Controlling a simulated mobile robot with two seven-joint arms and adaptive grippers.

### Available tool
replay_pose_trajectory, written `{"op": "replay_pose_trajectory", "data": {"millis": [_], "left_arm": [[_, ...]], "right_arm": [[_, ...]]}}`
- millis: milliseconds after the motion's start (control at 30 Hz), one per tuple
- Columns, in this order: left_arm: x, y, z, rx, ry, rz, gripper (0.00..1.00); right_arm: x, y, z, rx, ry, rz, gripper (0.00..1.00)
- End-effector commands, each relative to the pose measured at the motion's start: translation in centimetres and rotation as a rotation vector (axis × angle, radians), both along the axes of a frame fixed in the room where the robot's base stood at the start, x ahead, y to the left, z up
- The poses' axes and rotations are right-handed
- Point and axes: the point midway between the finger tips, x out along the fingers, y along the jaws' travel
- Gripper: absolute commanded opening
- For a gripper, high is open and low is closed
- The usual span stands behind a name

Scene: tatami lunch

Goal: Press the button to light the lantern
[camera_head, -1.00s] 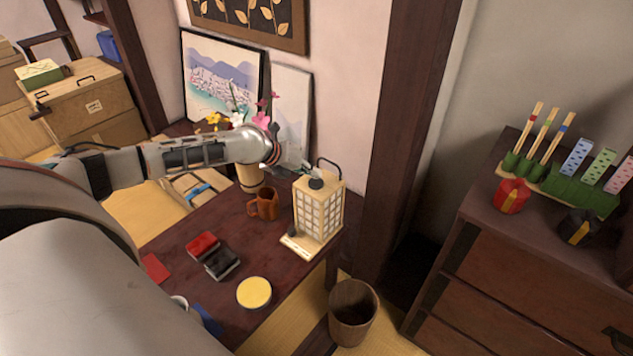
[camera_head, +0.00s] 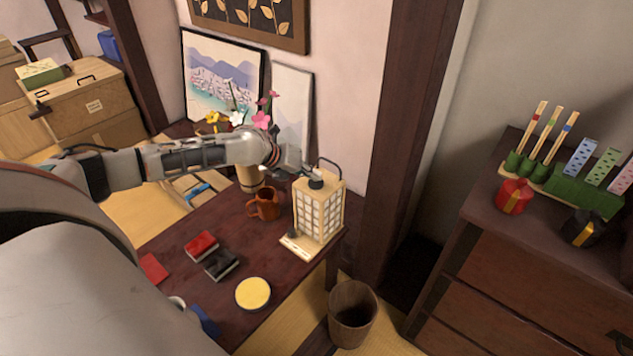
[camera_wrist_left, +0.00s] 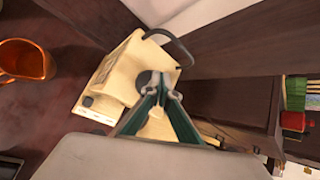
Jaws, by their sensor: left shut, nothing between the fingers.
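A cream lantern (camera_head: 318,212) with white grid panels and a dark carrying handle stands upright on the low dark table. A round dark cap (camera_head: 316,184) sits on its top, and a small black knob (camera_head: 292,234) is on its base plate. My left gripper (camera_head: 312,172) is shut and empty, with its tips right by the lantern's top; I cannot tell whether they touch the cap. In the left wrist view the shut fingertips (camera_wrist_left: 168,94) overlap the lantern top (camera_wrist_left: 118,72) beside the cap, and the base knob (camera_wrist_left: 88,101) is clear of them. My right gripper is out of view.
A brown mug (camera_head: 264,205) stands left of the lantern. A yellow-topped round tin (camera_head: 253,293) and red and black boxes (camera_head: 222,264) lie nearer on the table (camera_head: 200,290). A wooden bin (camera_head: 353,314) stands on the floor, and a dark pillar (camera_head: 400,130) rises behind.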

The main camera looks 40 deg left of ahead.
Motion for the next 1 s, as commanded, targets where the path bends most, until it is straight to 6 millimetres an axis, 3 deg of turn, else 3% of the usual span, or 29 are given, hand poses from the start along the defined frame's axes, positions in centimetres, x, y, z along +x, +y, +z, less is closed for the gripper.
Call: {"op": "replay_pose_trajectory", "data": {"millis": [1000], "left_arm": [[-0.02,0.00,-0.72,0.000,0.000,0.000,0.00]], "right_arm": [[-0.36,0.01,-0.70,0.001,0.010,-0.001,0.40]]}}
